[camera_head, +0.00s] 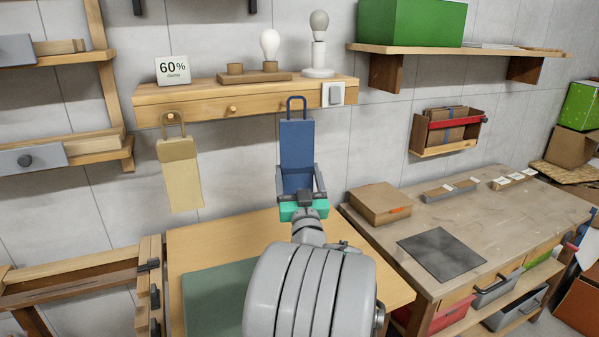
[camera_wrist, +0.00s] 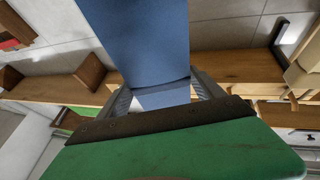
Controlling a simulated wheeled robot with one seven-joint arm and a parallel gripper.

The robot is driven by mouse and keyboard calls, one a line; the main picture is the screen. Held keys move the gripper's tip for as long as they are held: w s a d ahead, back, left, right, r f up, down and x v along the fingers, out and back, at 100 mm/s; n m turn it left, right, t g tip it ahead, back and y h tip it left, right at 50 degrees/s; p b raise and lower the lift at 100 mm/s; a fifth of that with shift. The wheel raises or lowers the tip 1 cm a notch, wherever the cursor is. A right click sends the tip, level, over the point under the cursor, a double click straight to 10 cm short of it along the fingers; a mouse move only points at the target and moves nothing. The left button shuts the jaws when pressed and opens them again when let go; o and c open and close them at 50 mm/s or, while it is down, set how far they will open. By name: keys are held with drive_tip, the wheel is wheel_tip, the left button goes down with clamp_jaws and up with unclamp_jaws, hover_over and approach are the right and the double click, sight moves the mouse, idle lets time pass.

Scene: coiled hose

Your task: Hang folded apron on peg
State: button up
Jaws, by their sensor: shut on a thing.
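The blue folded apron (camera_head: 297,143) is upright, with a dark loop (camera_head: 297,101) at its top. My gripper (camera_head: 299,175) is shut on its lower part, with a grey finger at each side. The loop is in front of the wooden rail (camera_head: 200,110); whether a peg lies behind or inside it I cannot tell. In the wrist view the blue apron (camera_wrist: 140,40) runs up from between my fingers (camera_wrist: 165,92). A bare round peg (camera_head: 231,109) shows on the rail left of the blue apron. A tan folded apron (camera_head: 181,175) hangs by its loop at the rail's left end.
A white switch box (camera_head: 333,94) is on the rail just right of the loop. Bulbs and a 60% sign (camera_head: 173,70) stand on top. Below are a wooden table (camera_head: 205,243) with a green mat and a workbench (camera_head: 490,215) at right.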

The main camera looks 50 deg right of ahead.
drive_tip(key=shift+w+d+f+p, duration=0.25)
drive_tip(key=shift+w+d+p, duration=0.4)
drive_tip(key=shift+w, duration=0.45)
drive_tip(key=shift+w+d+f+p, duration=0.2)
drive_tip(key=shift+w+d+p, duration=0.45)
drive_tip(key=shift+w, duration=0.4)
drive_tip(key=shift+w+d+f+p, duration=0.25)
drive_tip(key=shift+w+d+p, duration=0.4)
drive_tip(key=shift+w, duration=0.45)
drive_tip(key=o, duration=1.6)
drive_tip(key=shift+f, duration=0.1)
drive_tip(key=shift+s+a, duration=0.1)
